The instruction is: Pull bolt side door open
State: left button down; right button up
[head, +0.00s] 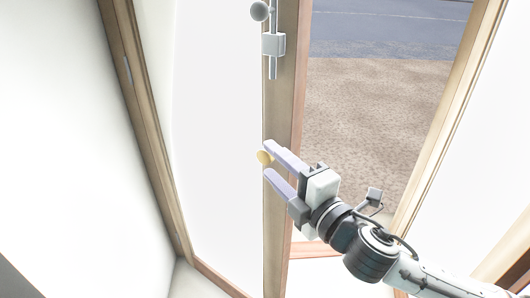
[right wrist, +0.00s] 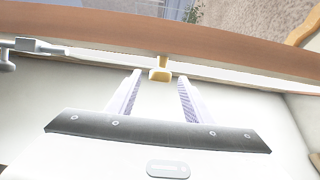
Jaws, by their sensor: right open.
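The door leaf with the bolt is a white panel (head: 217,120) in a light wood frame, left of centre in the head view. A grey bolt (head: 273,55) with a round knob (head: 259,11) is on its upright edge; the bolt also shows at the left of the right wrist view (right wrist: 38,47). A small brass knob (head: 264,157) sits lower on that edge. My right gripper (head: 266,159) is open, its lilac fingers on either side of the brass knob. In the right wrist view the knob (right wrist: 160,74) lies between the fingertips, with gaps visible. My left gripper is not in view.
Right of the leaf's edge an opening shows brown paving (head: 375,125) and a grey road (head: 390,35) outside. A wood post (head: 447,120) bounds it on the right, beside a white surface. A white wall (head: 70,150) stands at left.

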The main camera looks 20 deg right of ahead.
aim_at(269, 161)
jog(key=shift+x, duration=1.95)
grip_shut()
